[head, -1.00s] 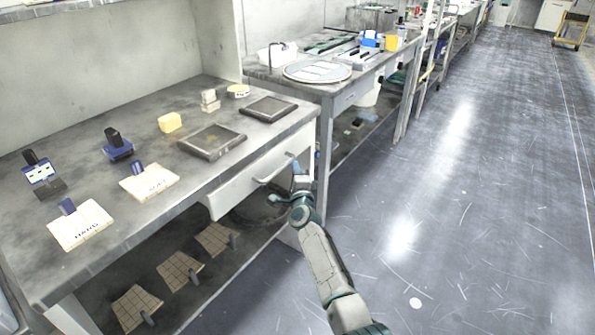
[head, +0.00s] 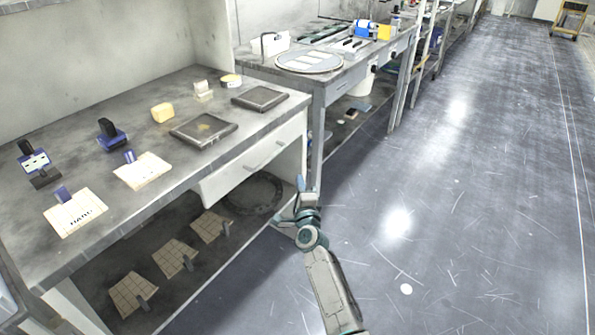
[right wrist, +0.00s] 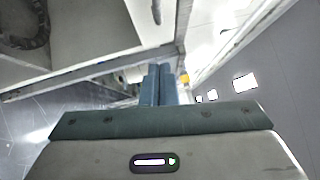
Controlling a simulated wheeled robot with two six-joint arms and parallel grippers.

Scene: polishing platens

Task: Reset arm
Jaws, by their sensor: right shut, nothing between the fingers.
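My right gripper (head: 300,186) is beside the front right corner of the workbench, over the floor, with its fingers pointing up in the head view. In the right wrist view its two fingers (right wrist: 158,84) lie together, shut and empty. The gripper is apart from the drawer (head: 255,160), whose handle (head: 266,158) shows on its front face. My left gripper is not in either view.
The workbench (head: 95,105) carries two dark square plates (head: 203,129), a yellow block (head: 162,112), and two pale boards (head: 75,212). Tiled pads (head: 174,258) lie on the shelf below. A second bench (head: 345,75) stands behind. The floor (head: 450,200) at right is clear.

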